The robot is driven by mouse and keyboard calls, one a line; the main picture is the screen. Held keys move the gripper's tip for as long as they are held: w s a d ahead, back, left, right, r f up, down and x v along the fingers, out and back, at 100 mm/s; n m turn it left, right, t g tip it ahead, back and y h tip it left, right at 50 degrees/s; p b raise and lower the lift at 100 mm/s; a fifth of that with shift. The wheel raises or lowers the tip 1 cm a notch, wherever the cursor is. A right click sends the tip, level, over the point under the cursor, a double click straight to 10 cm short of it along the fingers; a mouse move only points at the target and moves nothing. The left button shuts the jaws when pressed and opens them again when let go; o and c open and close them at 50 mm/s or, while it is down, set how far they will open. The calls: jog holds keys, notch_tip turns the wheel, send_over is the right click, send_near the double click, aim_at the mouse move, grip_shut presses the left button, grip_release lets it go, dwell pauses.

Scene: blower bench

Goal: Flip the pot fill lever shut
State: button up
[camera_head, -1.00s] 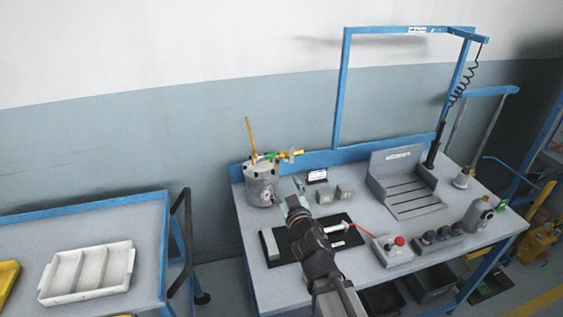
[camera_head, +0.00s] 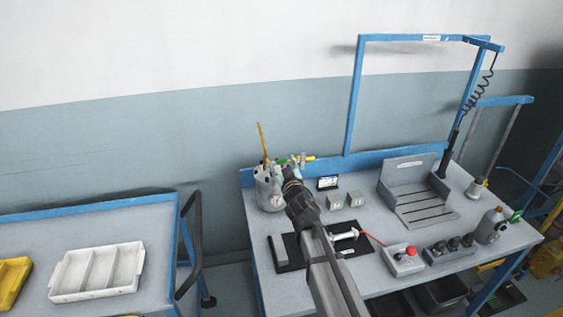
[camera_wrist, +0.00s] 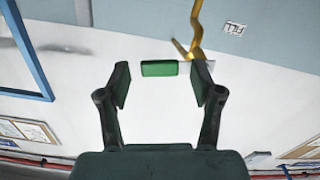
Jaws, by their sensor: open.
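The grey metal pot (camera_head: 266,187) stands at the back left of the bench, with a thin yellow rod rising from it and a brass fitting (camera_head: 310,158) at its top right. A green lever (camera_head: 282,161) shows at the pot's top, partly hidden by my gripper (camera_head: 292,168). In the wrist view, my gripper (camera_wrist: 160,86) is open, and the green lever (camera_wrist: 160,68) appears between its fingertips, with visible gaps on both sides. A curved yellow piece (camera_wrist: 193,35) and an upside-down FILL label (camera_wrist: 234,28) lie beyond. My arm hides part of the pot's right side.
A black mat (camera_head: 288,250) lies in front. A red-button box (camera_head: 403,260) and a slotted grey stand (camera_head: 415,200) are farther right. Blue frame posts rise behind.

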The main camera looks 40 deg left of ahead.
jog(key=shift+x, duration=1.05)
jog(key=shift+d, duration=0.1)
jog(key=c, duration=1.2)
jog(key=shift+f+m+p, duration=0.15)
jog(key=shift+f+m, duration=0.1)
jog(key=shift+m, duration=0.5)
jog(key=shift+f+m+p, duration=0.15)
jog(key=shift+f+m, duration=0.15)
jog(key=shift+m, duration=0.45)
